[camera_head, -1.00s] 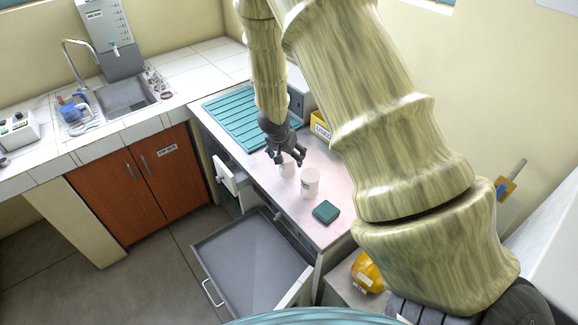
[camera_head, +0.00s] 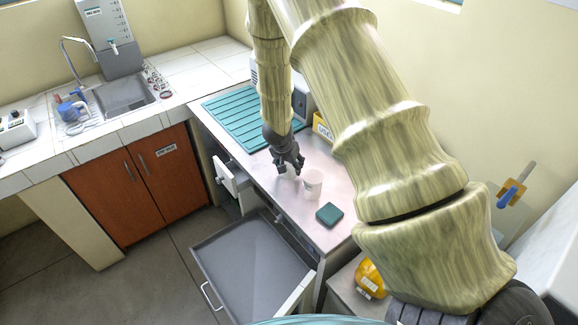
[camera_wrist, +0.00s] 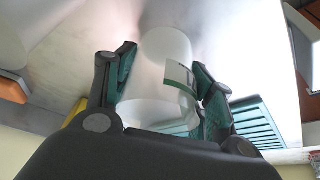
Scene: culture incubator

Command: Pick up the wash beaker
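A white beaker (camera_wrist: 160,85) with a label on its side stands between the two fingers of my gripper (camera_wrist: 165,80) in the wrist view. In the head view the gripper (camera_head: 288,166) is low over the bench, and this beaker (camera_head: 290,174) is mostly hidden under it. The fingers are spread on either side of the beaker; whether the pads touch it I cannot tell. A second white beaker (camera_head: 313,184) stands close by to the right. No writing on either beaker is readable, so I cannot tell which is the wash beaker.
A dark green block (camera_head: 329,214) lies on the metal bench (camera_head: 290,205) in front of the second beaker. A teal ribbed mat (camera_head: 237,118) and a yellow bin (camera_head: 322,127) are behind. An open drawer (camera_head: 245,275) juts out below the bench front.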

